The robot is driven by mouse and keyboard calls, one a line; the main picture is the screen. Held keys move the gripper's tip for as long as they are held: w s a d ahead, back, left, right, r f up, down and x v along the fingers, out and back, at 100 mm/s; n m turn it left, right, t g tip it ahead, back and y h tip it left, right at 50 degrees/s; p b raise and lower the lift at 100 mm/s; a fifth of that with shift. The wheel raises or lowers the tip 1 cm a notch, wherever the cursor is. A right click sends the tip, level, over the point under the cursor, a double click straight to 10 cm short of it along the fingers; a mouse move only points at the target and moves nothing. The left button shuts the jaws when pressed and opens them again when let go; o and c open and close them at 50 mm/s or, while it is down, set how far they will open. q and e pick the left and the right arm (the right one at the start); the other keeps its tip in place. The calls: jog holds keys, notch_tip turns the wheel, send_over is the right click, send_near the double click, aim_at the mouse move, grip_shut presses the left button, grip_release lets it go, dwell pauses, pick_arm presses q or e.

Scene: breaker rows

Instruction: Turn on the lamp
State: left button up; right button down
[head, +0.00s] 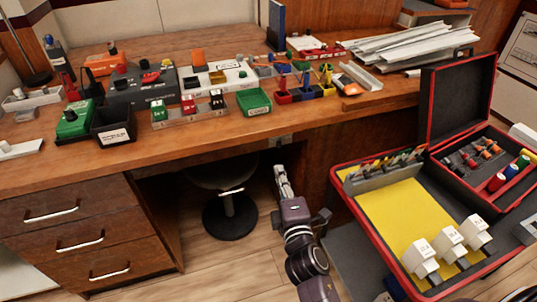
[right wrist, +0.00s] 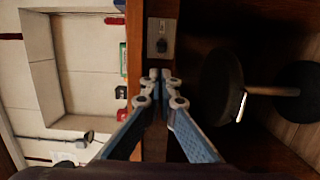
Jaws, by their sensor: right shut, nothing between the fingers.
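A thin dark pole on a dark round base (head: 40,78) stands at the far left of the desk; it may be the lamp, but its top is cut off. What looks like the same base and pole shows in the right wrist view (right wrist: 87,137). A small grey plate (head: 281,141) with a dark round part sits on the desk's front edge; in the right wrist view (right wrist: 161,38) it is just beyond my fingertips. I cannot tell whether it is a switch. My right gripper (head: 279,168) is shut and empty, below and apart from the plate. My left gripper is out of view.
The wooden desk (head: 150,146) holds several bins, coloured blocks and papers. A stool (head: 228,205) stands under it. An open red-edged case (head: 345,190) with a yellow pad is at the right. The drawers (head: 85,235) are at the left. Floor shows between drawers and case.

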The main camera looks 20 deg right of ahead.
aim_at(279, 144)
jog(key=w, duration=0.6)
jog(key=w+d, duration=0.1)
jog(key=w, duration=0.1)
jog(key=shift+w+f, duration=0.1)
jog(key=shift+w, duration=0.3)
jog(key=shift+w+b, duration=0.3)
jog(key=shift+w, duration=0.3)
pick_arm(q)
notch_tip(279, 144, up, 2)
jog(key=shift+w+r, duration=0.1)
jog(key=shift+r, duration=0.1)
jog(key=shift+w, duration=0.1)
pick_arm(e)
jog(key=shift+d, duration=0.1)
